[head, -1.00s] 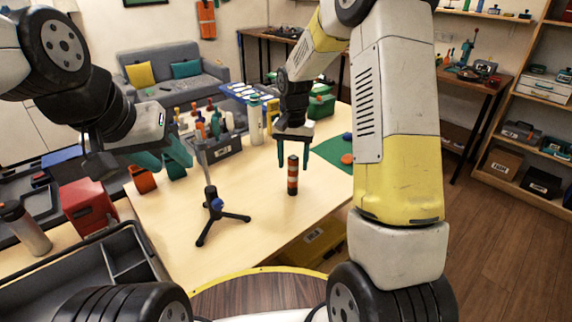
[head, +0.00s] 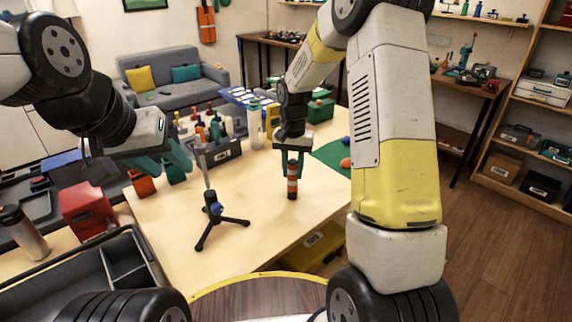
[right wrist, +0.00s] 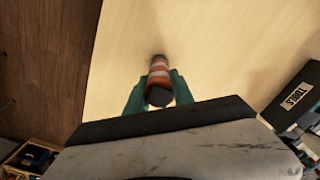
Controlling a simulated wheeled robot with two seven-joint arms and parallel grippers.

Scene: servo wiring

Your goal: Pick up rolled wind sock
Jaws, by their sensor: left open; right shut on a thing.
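The rolled wind sock (head: 292,182) is a small upright cylinder with orange and pale bands and a dark top, on the wooden table. It also shows between the fingers in the right wrist view (right wrist: 159,76). My right gripper (head: 292,174) comes down from above and is shut on its upper part, with a green finger on each side. The sock's base appears to be at the table surface. My left gripper (head: 180,160) is open and empty over the table's left side, well apart from the sock.
A black tripod stand (head: 214,212) with a thin pole stands left of the sock. A dark tool caddy (head: 222,153) and a bottle (head: 255,125) stand behind. A green mat (head: 332,156) lies to the right. The table's (head: 262,236) front middle is clear.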

